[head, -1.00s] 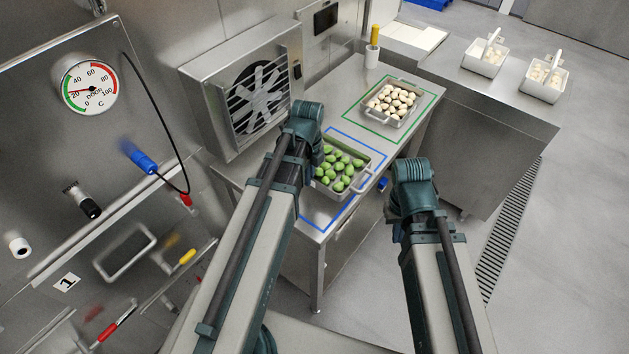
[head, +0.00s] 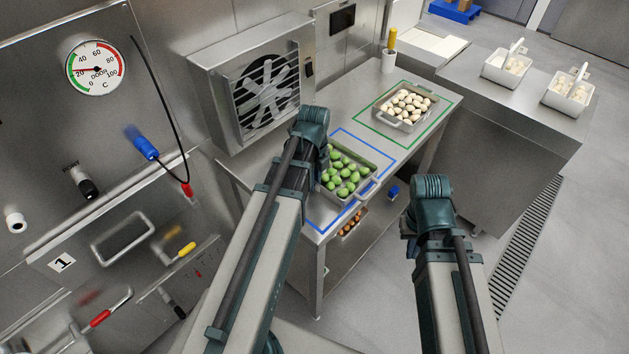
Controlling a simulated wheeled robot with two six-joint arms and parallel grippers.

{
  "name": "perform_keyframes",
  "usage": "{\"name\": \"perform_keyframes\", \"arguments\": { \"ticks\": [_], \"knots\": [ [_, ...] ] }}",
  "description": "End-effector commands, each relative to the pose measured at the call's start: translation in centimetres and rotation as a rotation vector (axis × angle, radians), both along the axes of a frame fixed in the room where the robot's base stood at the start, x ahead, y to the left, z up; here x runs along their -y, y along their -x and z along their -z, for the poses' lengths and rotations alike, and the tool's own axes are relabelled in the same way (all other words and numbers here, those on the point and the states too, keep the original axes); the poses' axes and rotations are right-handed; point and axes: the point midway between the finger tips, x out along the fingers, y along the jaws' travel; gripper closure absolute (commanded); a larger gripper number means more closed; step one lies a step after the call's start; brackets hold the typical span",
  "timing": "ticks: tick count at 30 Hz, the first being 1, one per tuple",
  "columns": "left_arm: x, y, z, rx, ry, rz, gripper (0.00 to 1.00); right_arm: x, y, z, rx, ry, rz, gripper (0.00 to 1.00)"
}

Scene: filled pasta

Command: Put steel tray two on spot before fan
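A steel tray with green filled pasta (head: 372,172) sits on the steel table, inside a blue outline (head: 328,228). A second steel tray with pale filled pasta (head: 426,119) sits further back, inside a green outline (head: 384,143). I cannot read a number on either tray. The fan (head: 264,96) stands in its steel housing at the left rear of the table. My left arm's teal end (head: 312,125) covers the green-pasta tray's left edge. My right arm's teal end (head: 432,202) is right of the table, over the floor. Both grippers' fingers are hidden behind the arms.
A white cup with a yellow-handled tool (head: 388,62) stands at the table's back. Two white containers (head: 506,70) sit on the right-hand counter. A lower shelf holds small brown items (head: 352,222). A panel with a dial (head: 95,68) fills the left. Open floor lies at right.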

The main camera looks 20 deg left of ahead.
Motion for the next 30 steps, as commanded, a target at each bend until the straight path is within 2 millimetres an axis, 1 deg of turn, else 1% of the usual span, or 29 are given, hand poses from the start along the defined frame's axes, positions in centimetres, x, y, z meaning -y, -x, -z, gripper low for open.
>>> {"name": "perform_keyframes", "arguments": {
  "ticks": [1, 2, 11, 17, 23, 30],
  "knots": [
    [0.0, 0.0, 0.0, 0.0, 0.0, 0.0, 0.7, 0.0, 0.0, 0.0, 0.0, 0.0, 0.0, 1.0],
    [0.0, 0.0, 0.0, 0.0, 0.0, 0.0, 0.65, 0.0, 0.0, 0.0, 0.0, 0.0, 0.0, 1.0],
    [0.0, 0.0, -0.1, 0.0, 0.0, 0.0, 0.65, 0.0, 0.0, -0.1, 0.0, 0.0, 0.0, 1.0],
    [0.0, 0.0, -0.8, 0.0, 0.0, 0.0, 0.65, 0.0, 0.0, -0.8, 0.0, 0.0, 0.0, 1.0],
    [0.0, 0.0, -2.8, 0.0, 0.0, 0.0, 0.65, 0.0, 0.0, -2.8, 0.0, 0.0, 0.0, 1.0],
    [0.0, 0.0, -6.4, 0.0, 0.0, 0.0, 0.65, 0.0, 0.0, -6.4, 0.0, 0.0, 0.0, 1.0]
  ]
}}
